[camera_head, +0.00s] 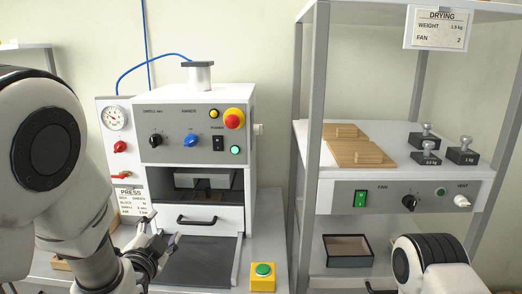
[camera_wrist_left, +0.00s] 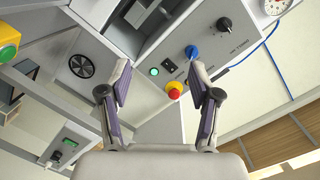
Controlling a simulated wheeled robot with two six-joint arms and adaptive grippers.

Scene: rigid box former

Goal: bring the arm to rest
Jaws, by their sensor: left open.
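My left arm comes in from the left, and its gripper (camera_head: 160,236) is low in front of the press machine (camera_head: 196,128), near its dark front plate (camera_head: 200,262). In the left wrist view the two fingers of this gripper (camera_wrist_left: 160,92) stand wide apart with nothing between them. Behind them is the press panel, tilted in the picture, with a red emergency knob (camera_wrist_left: 175,90). A link of my right arm (camera_head: 430,264) shows at the lower right; its gripper is not seen.
A green button box (camera_head: 262,277) sits right of the plate. The drying rack (camera_head: 400,184) at the right carries wooden boards (camera_head: 350,130) and several weights (camera_head: 462,152). A dark-rimmed tray (camera_head: 348,251) lies on its lower shelf.

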